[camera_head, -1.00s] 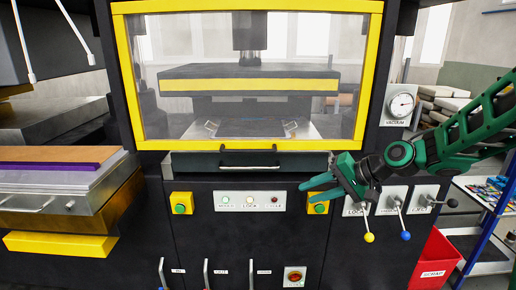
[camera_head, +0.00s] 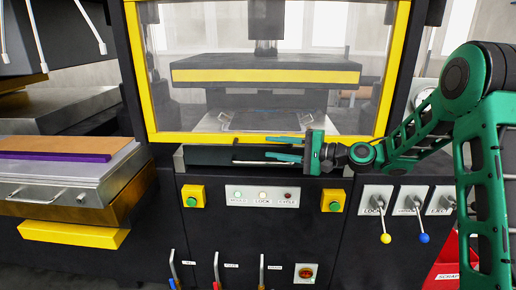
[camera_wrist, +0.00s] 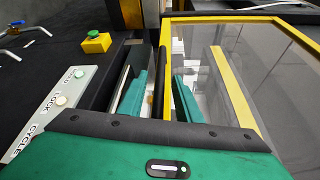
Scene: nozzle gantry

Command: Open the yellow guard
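The yellow guard (camera_head: 185,138) is a yellow frame around a clear window on the press front. It is down, and its frame also shows in the wrist view (camera_wrist: 230,19). My gripper (camera_head: 285,149) is at the guard's lower edge, pointing left, with its two green fingers apart, one above the other. In the wrist view my gripper (camera_wrist: 160,95) has a dark bar (camera_wrist: 158,75), apparently the guard's handle, between its fingers. A gap shows beside the bar, so it does not look clamped. The fingers partly hide the handle in the head view.
Below are a panel with lamps (camera_head: 262,196), green buttons on yellow boxes (camera_head: 193,196), and levers with yellow and blue knobs (camera_head: 385,238). A loaded metal tray (camera_head: 60,190) stands at left. A red scrap bin (camera_head: 440,270) is at lower right.

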